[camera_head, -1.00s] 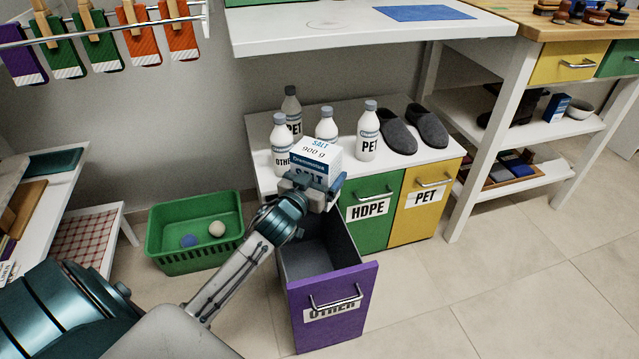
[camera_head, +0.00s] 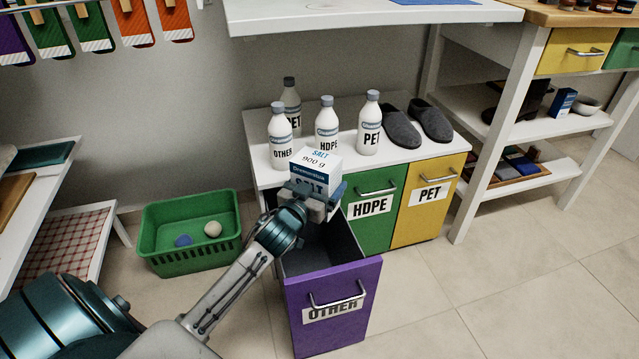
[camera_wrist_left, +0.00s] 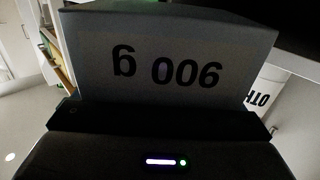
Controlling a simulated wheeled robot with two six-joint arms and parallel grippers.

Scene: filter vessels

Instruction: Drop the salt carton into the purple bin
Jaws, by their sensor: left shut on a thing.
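The white and blue salt carton (camera_head: 314,174) is held upright in my left gripper (camera_head: 317,198), which is shut on it. The carton is at the back of the open purple bin (camera_head: 333,305), a pulled-out drawer labelled OTHER, above its rear end and near the cabinet top's front edge. In the left wrist view the carton (camera_wrist_left: 165,60) fills the upper middle, its "900 g" face upside down. The bin's grey inside is partly hidden by my arm; the visible part looks empty. My right gripper is not in view.
Several white bottles, including one labelled OTHER (camera_head: 280,140), and grey slippers (camera_head: 418,124) stand on the white cabinet top (camera_head: 400,160). The green HDPE bin (camera_head: 372,222) and yellow PET bin (camera_head: 425,208) are shut. A green basket (camera_head: 190,258) with two balls is on the floor at left.

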